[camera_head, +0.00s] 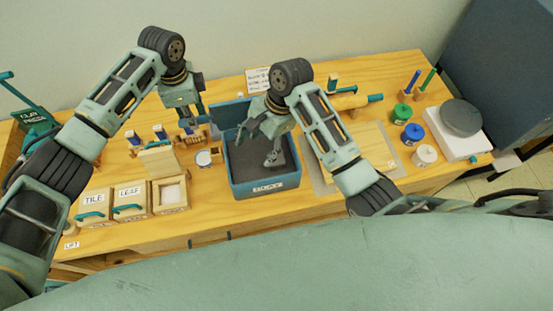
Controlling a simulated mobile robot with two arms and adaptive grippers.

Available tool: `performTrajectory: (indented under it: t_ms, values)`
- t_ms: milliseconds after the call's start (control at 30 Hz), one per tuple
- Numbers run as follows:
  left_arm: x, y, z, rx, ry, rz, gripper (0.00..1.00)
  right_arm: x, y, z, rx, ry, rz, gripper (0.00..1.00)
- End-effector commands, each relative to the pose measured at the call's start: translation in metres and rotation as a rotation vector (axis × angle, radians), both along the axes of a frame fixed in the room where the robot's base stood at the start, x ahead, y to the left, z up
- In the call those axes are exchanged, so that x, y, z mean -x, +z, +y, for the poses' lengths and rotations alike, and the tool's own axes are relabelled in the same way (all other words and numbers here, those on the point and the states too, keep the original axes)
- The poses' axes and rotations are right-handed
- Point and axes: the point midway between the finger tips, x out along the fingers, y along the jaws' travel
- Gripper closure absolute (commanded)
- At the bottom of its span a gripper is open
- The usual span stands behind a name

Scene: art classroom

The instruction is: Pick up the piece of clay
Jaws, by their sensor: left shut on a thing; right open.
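The open clay box (264,188) is blue with a dark inside and a CLAY label on its front. Its blue lid (228,113) stands raised at the back. I cannot make out a piece of clay inside; my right gripper covers part of the box. My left gripper (197,121) is shut at the left edge of the lid and appears to hold it, though the contact is small and partly hidden. My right gripper (257,146) is open above the box, with its fingers pointing down over the inside.
Left of the box stand wooden boxes labelled TILE (95,205) and LEAF (131,200), and a small white cup (204,158). To the right are a pale board (375,145), paint jars (413,134) and a grey wheel (462,117) on a white base. A green clay press (35,119) stands far left.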

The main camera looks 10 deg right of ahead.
Motion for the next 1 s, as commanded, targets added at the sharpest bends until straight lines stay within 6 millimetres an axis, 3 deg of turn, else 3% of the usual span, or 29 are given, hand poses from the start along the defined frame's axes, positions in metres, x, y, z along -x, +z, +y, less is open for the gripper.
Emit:
performTrajectory:
  t_ms: [167, 333, 467, 733, 1000]
  values:
    - [0.000, 0.000, 0.000, 0.000, 0.000, -0.001, 1.00, -0.007, -0.010, -0.026, 0.198, -0.297, 0.032, 0.38]
    - [0.000, 0.000, 0.000, 0.001, 0.000, -0.001, 1.00, -0.019, 0.001, -0.046, 0.322, -0.468, 0.023, 0.38]
    - [0.000, 0.000, 0.000, 0.001, 0.000, -0.001, 1.00, -0.022, 0.000, -0.054, 0.360, -0.495, 0.024, 0.38]
    - [0.000, 0.000, 0.000, 0.001, 0.000, -0.001, 1.00, -0.021, -0.045, -0.055, 0.363, -0.496, 0.026, 0.38]
    - [0.000, 0.000, 0.000, 0.001, 0.000, -0.001, 1.00, -0.020, -0.067, -0.054, 0.362, -0.495, 0.025, 0.38]
